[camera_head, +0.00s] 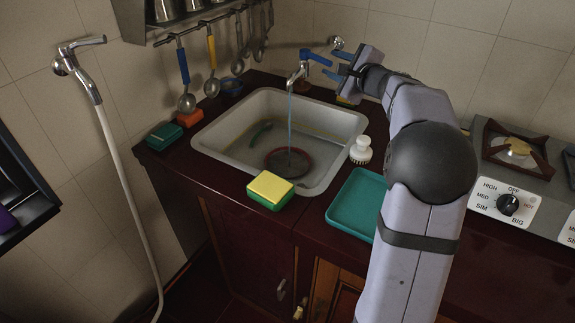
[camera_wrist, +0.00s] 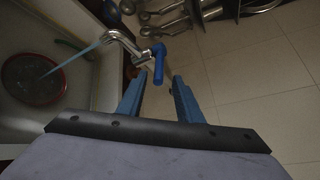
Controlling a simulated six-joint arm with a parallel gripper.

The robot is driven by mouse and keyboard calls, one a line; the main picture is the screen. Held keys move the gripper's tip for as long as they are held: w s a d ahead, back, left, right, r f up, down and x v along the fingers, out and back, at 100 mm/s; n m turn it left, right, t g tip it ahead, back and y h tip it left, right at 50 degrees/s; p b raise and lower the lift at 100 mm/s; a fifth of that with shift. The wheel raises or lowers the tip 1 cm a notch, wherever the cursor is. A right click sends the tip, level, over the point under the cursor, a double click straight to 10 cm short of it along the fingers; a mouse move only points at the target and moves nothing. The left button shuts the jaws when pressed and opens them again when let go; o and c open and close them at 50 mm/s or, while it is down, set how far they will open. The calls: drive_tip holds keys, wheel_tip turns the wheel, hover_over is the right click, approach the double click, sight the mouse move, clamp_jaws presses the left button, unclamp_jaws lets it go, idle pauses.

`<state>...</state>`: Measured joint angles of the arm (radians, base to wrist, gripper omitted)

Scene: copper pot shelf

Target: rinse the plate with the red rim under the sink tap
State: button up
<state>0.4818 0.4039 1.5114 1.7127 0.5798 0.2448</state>
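The plate with the red rim (camera_head: 273,168) lies in the sink (camera_head: 228,143), dark in the middle. It also shows at the left of the wrist view (camera_wrist: 38,92). A stream of water runs from the tap (camera_head: 297,70) down onto the plate. The tap has a blue handle (camera_head: 319,59), which also shows in the wrist view (camera_wrist: 159,65). My gripper (camera_head: 337,65) is at the handle's right. In the wrist view its two blue fingers (camera_wrist: 156,90) are apart, with the handle at or just beyond the gap between them. I cannot tell any contact.
A yellow-green sponge (camera_head: 270,190) sits on the sink's front edge. A white brush (camera_head: 361,150) and a teal tray (camera_head: 354,205) are right of the sink. Utensils (camera_head: 212,60) hang on a rail behind. A stove (camera_head: 520,165) is at the far right.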

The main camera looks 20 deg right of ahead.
drive_tip(key=shift+c, duration=0.3)
clamp_jaws()
drive_tip(key=s+a+m+y+p, duration=0.1)
drive_tip(key=s+m+p, duration=0.3)
drive_tip(key=m, duration=1.1)
drive_tip(key=s+a+m+t+p, duration=0.1)
drive_tip(key=s+a+m+p, duration=0.2)
drive_tip(key=m, duration=1.2)
drive_tip(key=s+p, duration=0.1)
drive_tip(key=p, duration=0.2)
drive_tip(key=shift+m+y+p, duration=0.35)
drive_tip(key=shift+m+y, duration=0.05)
